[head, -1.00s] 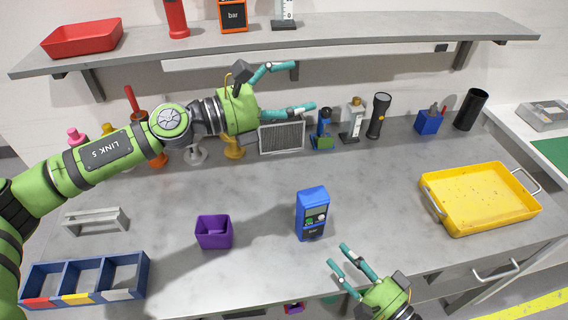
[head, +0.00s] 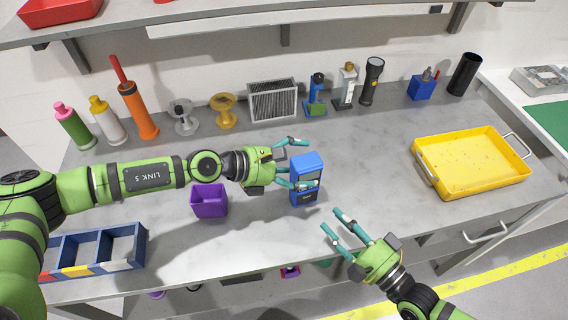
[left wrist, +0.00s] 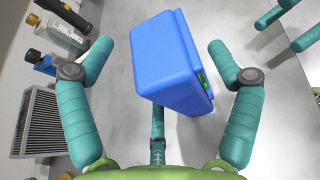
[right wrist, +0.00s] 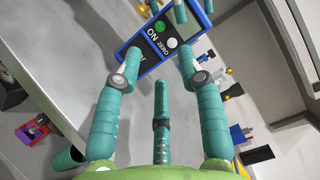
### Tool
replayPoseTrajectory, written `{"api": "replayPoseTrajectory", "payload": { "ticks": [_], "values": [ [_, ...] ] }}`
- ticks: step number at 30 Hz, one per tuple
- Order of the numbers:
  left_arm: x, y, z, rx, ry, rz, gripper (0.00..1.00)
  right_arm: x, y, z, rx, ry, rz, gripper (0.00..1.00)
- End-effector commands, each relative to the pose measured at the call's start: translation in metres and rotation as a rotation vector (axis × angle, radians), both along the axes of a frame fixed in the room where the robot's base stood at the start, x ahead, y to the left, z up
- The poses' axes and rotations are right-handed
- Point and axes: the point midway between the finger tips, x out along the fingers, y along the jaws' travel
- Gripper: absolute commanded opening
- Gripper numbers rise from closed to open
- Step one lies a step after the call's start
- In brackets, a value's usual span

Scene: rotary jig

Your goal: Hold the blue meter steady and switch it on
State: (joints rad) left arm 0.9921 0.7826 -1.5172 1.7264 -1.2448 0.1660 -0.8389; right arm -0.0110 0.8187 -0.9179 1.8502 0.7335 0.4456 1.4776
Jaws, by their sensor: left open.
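The blue meter (head: 308,165) stands upright on the bench in the head view, with a finger of my left gripper across its front. My left gripper (head: 298,163) is open, its fingers on either side of the meter. In the left wrist view the meter's blue case (left wrist: 165,60) sits between the fingers with gaps on both sides. My right gripper (head: 332,220) is open and empty, in front of the meter near the bench's front edge. The right wrist view shows the meter's green button (right wrist: 160,26) beside ON and white button (right wrist: 172,43) beside ZERO, beyond the fingertips.
A purple box (head: 209,202) stands left of the meter, beside my left forearm. A blue sectioned bin (head: 138,245) is at front left and a yellow tray (head: 470,165) at right. Several tools and bottles line the back. The bench between meter and tray is clear.

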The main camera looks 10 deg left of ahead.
Motion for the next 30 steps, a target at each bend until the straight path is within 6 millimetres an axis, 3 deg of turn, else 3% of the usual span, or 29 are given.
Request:
{"api": "replayPoseTrajectory", "payload": {
  "ticks": [5, 14, 19, 23, 26, 30],
  "values": [
    [0.0061, -0.0129, -0.0057, -0.001, 0.0, 0.0, 0.9, 0.0, 0.0, 0.0, 0.0, 0.0, 0.0, 0.39],
    [0.0074, -0.0146, -0.0068, 0.0, 0.0, 0.002, 0.9, 0.0, 0.0, 0.0, 0.0, 0.0, 0.0, 0.39],
    [0.0073, -0.0144, -0.0067, 0.0, 0.0, 0.001, 0.26, 0.0, 0.0, 0.0, 0.0, 0.0, 0.0, 0.39],
    [0.0072, -0.0144, -0.0069, 0.0, 0.0, 0.001, 0.22, 0.0, 0.0, 0.0, 0.0, 0.0, 0.0, 0.39],
    [0.0072, -0.0142, -0.007, 0.0, 0.0, 0.001, 0.22, 0.0, 0.0, 0.0, 0.0, 0.0, 0.0, 0.0],
    [0.0072, -0.0142, -0.0071, 0.0, 0.0, 0.001, 0.22, 0.0, 0.0, 0.0, 0.0, 0.0, 0.0, 0.0]
  ]
}}
